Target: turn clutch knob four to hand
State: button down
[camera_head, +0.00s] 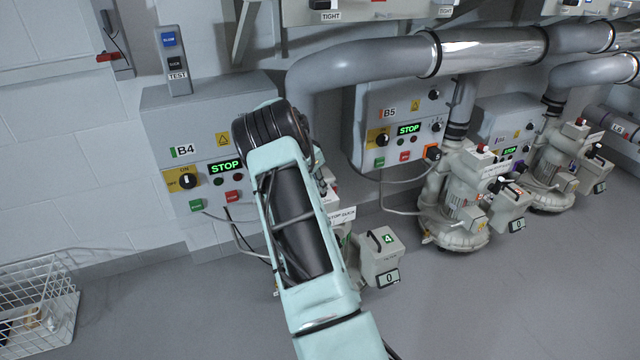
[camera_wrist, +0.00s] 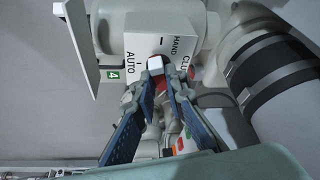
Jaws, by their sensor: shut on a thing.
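The clutch box (camera_wrist: 165,38) is white and marked HAND, AUTO and CLU..., cut off by the picture, in the wrist view. A small green tag with a 4 (camera_wrist: 113,74) shows beside it. The clutch knob (camera_wrist: 155,65) has a pale end and some red, and sits on the box by the HAND and AUTO marks. My gripper (camera_wrist: 161,80) is shut on the knob, with a blue-padded finger on each side. I cannot tell which mark the knob points to. In the head view my arm hides the gripper and knob. Blower four's grey box (camera_head: 380,255) shows a green 4 and a 0 display.
Panel B4 (camera_head: 150,125) reads STOP on the wall behind my arm. Panel B5 (camera_head: 358,95) and its blower (camera_head: 450,215) stand to the right. A thick pipe (camera_wrist: 270,70) runs close on the right in the wrist view. A white wire basket (camera_head: 30,300) stands lower left. Open floor lies in front.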

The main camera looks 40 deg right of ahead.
jog(key=shift+w+m+g+p, duration=0.15)
jog(key=shift+m+g, duration=0.25)
jog(key=shift+m, duration=0.55)
jog(key=shift+w+m+g+p, duration=0.15)
jog(key=shift+m+g, duration=0.25)
jog(key=shift+m, duration=0.55)
jog(key=shift+s+f, duration=0.1)
jog(key=c, duration=2)
grip_release()
jog(key=shift+o, duration=0.2)
jog(key=v, duration=1.2)
jog(key=shift+d, duration=0.1)
